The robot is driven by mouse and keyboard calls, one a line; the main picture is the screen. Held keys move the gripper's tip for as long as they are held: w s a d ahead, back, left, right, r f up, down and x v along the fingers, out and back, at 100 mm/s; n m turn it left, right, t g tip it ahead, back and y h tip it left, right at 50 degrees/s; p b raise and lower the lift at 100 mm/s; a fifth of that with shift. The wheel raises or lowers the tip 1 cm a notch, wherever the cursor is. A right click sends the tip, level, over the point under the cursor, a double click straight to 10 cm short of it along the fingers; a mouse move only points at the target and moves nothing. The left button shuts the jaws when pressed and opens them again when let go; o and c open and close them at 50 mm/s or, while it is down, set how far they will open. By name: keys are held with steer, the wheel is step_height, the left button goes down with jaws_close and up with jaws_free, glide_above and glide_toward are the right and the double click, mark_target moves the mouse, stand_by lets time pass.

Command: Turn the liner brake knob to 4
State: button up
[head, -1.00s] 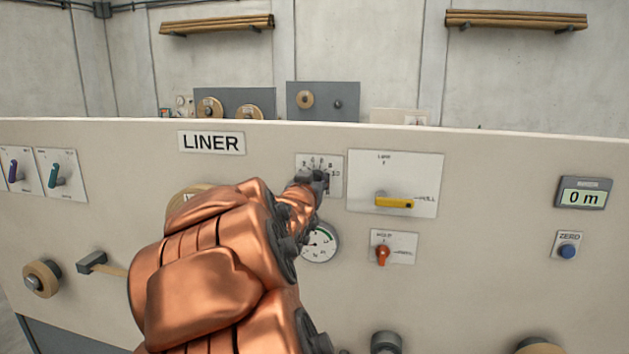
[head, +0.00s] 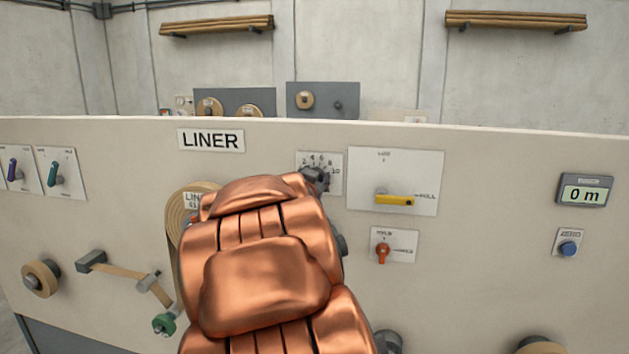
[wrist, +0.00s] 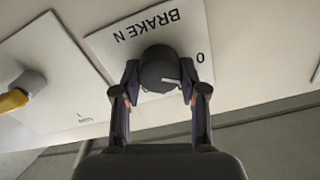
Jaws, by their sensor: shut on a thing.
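The liner brake knob (wrist: 160,70) is a dark round knob on a white dial plate (wrist: 107,42) lettered "BRAKE N". In the wrist view it sits between the two fingers of my gripper (wrist: 160,88), which is shut on it. A white mark shows on the knob's face. In the head view my copper-coloured arm covers most of the knob. The dial plate (head: 334,161) there shows numbers up to 10 above my gripper (head: 315,180). I cannot tell exactly which number the knob points to.
A white plate with a yellow lever (head: 394,200) is right of the dial. Below it is a small plate with a red knob (head: 382,251). A roll (head: 183,210) stands left of my arm. A "0 m" display (head: 585,194) and a blue button (head: 568,249) are at right.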

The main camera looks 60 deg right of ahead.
steer(key=m+b, duration=0.2)
steer(key=m, duration=0.5)
steer(key=shift+s+f+m+b, duration=0.1)
steer(key=shift+m+b, duration=0.3)
steer(key=shift+m, duration=0.3)
steer(key=o, duration=1.1)
steer(key=shift+o, duration=0.2)
steer(key=v, duration=1.2)
